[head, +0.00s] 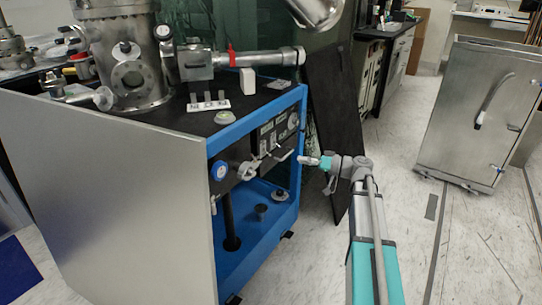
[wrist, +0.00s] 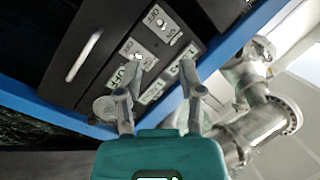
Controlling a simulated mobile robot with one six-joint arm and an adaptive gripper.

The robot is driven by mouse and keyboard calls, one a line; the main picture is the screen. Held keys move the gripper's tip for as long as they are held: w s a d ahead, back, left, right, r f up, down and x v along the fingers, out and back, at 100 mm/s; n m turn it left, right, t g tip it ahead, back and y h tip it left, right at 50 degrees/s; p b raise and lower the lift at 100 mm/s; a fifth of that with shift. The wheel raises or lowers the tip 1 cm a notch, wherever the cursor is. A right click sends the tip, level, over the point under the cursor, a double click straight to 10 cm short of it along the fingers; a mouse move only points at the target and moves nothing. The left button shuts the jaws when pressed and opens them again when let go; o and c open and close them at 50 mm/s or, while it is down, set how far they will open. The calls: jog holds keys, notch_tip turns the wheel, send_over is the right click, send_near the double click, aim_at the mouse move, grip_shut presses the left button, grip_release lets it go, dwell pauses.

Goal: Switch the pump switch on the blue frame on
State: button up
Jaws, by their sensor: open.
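The blue frame (head: 226,134) carries a black control panel on its front, facing my arm. In the wrist view the panel shows a small metal toggle switch (wrist: 138,57) and another toggle switch (wrist: 160,21), each beside white ON and OFF labels. Which of them is the pump switch, and which way each is thrown, I cannot tell. My gripper (head: 308,160) is to the right of the panel in the head view, apart from it. In the wrist view my gripper (wrist: 160,75) has its two fingers spread and nothing between them, pointing toward the labelled panel.
A panel handle (wrist: 84,57) and a round gauge (head: 220,171) sit on the front. A steel vacuum chamber (head: 130,75) with pipework stands on top of the frame. A dark board (head: 335,110) leans behind my arm.

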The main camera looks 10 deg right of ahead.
aim_at(268, 153)
jog(key=x, duration=1.1)
jog(key=shift+w+a, duration=0.1)
jog(key=shift+a, duration=0.15)
jog(key=shift+c, duration=0.2)
grip_shut()
jog(key=shift+r, duration=0.1)
